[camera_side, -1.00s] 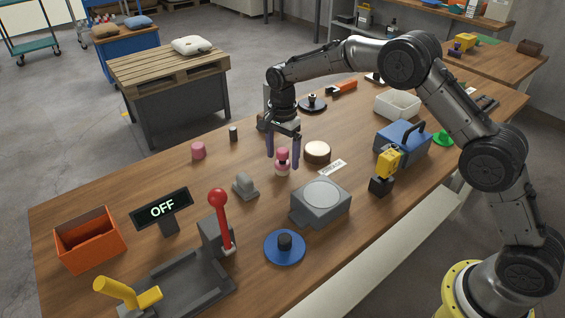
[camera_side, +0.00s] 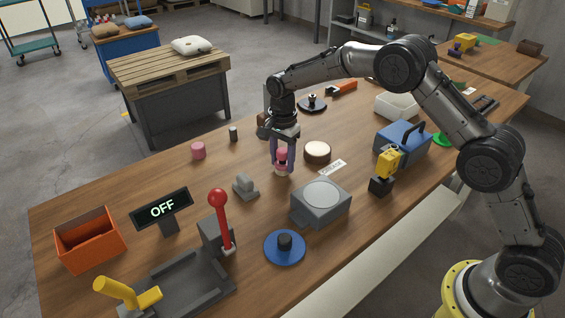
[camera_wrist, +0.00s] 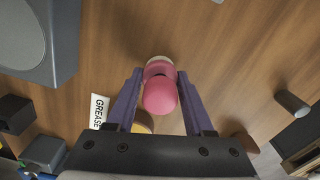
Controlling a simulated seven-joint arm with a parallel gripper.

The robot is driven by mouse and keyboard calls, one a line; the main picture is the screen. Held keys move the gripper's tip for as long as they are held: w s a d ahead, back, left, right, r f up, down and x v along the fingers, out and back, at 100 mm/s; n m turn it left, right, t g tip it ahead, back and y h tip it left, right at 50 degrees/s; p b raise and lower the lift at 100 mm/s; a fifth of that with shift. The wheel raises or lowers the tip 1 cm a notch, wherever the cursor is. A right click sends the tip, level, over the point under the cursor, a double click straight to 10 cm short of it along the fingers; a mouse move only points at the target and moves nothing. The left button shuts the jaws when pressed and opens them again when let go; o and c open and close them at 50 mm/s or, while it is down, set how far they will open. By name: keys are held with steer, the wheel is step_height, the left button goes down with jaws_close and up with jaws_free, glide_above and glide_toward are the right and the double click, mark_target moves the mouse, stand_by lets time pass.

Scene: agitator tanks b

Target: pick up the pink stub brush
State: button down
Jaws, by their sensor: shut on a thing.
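The pink stub brush (camera_side: 282,158) stands upright on the wooden table, with a rounded pink top and a pale lower end. In the wrist view the brush (camera_wrist: 161,92) sits between my two purple fingers. My gripper (camera_side: 283,164) points straight down over it and is shut on it, one finger on each side. The brush's foot appears to be at table height; I cannot tell whether it touches the table. The fingers hide part of its sides.
A round cream-topped tub (camera_side: 317,151) stands close at right, near a "GREASE" label (camera_side: 332,167). A grey block (camera_side: 245,186) and a grey scale-like box (camera_side: 321,203) are nearer the front. Bare table lies between.

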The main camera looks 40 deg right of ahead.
steer(key=shift+r, duration=0.2)
steer(key=shift+r, duration=0.6)
steer(key=s+d+r, duration=0.1)
steer(key=s+r, duration=1)
steer(key=s, duration=0.3)
steer(key=shift+d+r, duration=0.25)
steer(key=shift+d, duration=0.15)
stand_by(0.3)
